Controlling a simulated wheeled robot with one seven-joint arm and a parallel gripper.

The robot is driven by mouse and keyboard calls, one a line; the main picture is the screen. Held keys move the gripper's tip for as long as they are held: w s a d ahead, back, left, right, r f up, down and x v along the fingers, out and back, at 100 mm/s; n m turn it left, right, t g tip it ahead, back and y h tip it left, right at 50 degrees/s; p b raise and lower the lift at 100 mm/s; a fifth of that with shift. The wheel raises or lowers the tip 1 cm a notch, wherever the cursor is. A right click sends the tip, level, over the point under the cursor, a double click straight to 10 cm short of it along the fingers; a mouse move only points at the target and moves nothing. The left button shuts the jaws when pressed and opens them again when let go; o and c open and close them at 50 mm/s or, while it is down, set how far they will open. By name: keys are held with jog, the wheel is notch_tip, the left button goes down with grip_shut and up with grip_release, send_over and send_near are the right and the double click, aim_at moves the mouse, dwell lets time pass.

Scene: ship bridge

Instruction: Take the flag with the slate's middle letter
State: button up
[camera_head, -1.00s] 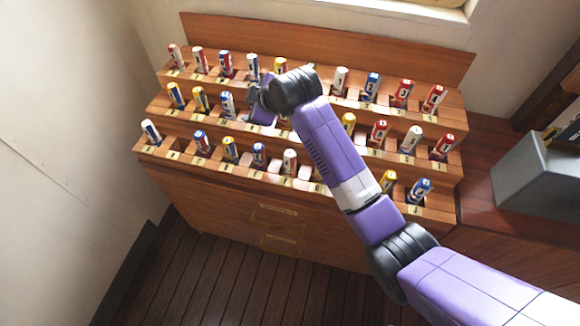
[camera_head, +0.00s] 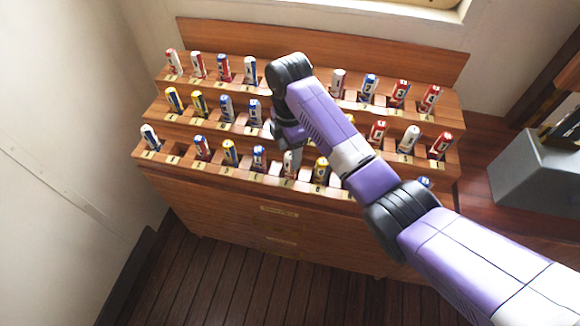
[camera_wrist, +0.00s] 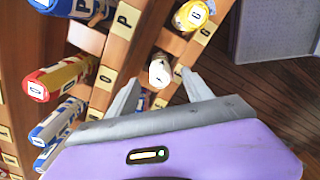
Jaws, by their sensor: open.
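Rolled flags stand in a stepped wooden rack (camera_head: 225,172) with lettered plates. In the wrist view, a whitish rolled flag (camera_wrist: 160,73) stands with its end toward me, between the two fingers of my open gripper (camera_wrist: 160,92). I cannot tell whether the fingers touch it. Its end mark is too small to read surely. In the head view, my gripper (camera_head: 288,155) is low over the front row, by a white flag (camera_head: 289,170) partly hidden by it. I do not make out the slate, so its middle letter does not show.
Neighbouring flags stand close: a yellow-and-white one (camera_wrist: 194,15) and a red-and-yellow one (camera_wrist: 62,78) in the wrist view. My arm hides part of the rack's right half. A grey box (camera_head: 535,172) stands on the right. The floor in front is clear.

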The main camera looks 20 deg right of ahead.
notch_tip(320, 180, down, 4)
jog(key=shift+d+f, duration=0.15)
jog(key=shift+c, duration=0.2)
grip_shut()
